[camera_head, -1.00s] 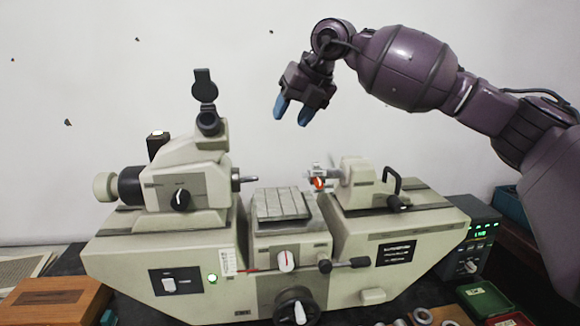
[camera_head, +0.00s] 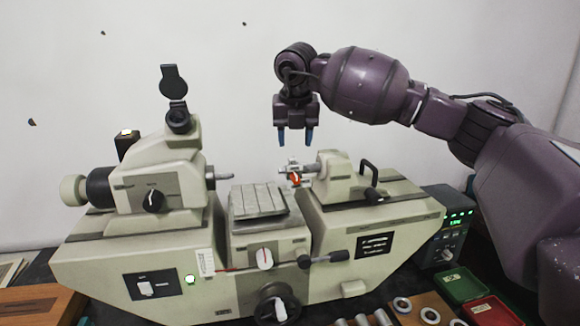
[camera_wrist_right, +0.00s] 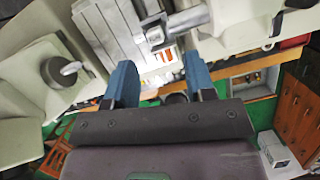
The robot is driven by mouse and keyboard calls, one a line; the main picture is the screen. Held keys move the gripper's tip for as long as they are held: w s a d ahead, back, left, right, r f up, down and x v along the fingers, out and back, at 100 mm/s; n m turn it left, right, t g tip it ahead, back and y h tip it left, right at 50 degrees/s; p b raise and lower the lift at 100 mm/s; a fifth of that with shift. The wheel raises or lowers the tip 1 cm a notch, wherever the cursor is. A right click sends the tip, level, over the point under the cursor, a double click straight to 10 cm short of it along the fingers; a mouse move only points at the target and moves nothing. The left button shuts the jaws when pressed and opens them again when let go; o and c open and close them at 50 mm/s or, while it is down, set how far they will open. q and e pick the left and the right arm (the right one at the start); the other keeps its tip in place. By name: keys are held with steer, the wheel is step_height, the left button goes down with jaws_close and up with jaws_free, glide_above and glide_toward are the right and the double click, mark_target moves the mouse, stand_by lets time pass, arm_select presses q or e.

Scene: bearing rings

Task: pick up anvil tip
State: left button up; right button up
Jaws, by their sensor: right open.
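The anvil tip, as far as I can tell, is the small metal piece with an orange-red part (camera_head: 295,179) at the left end of the measuring machine's right-hand head (camera_head: 338,178). In the right wrist view a metal end piece (camera_wrist_right: 156,36) of that shaft shows just beyond the fingers, with orange marks below it. My right gripper (camera_head: 295,137) points down above the tip, with a gap between them. Its two blue fingers are apart, with nothing held; the same fingers show in the wrist view (camera_wrist_right: 160,78). My left gripper is out of view.
The machine's left head (camera_head: 165,180) has a spindle facing the tip. A grooved table (camera_head: 258,201) sits lower between the heads. A black handle (camera_head: 370,175) stands right of the tip. Metal rings (camera_head: 402,305), a green box (camera_head: 461,284) and a red box (camera_head: 494,312) lie front right.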

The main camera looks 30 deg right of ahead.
mark_target(292, 158)
steer(key=shift+a+p+x, duration=0.1)
steer(key=shift+p+x, duration=0.25)
steer(key=shift+x, duration=1.05)
steer(key=shift+a+p+x, duration=0.15)
steer(key=shift+p+x, duration=0.2)
steer(key=shift+x, duration=1.05)
steer(key=shift+w, duration=0.15)
jaws_close()
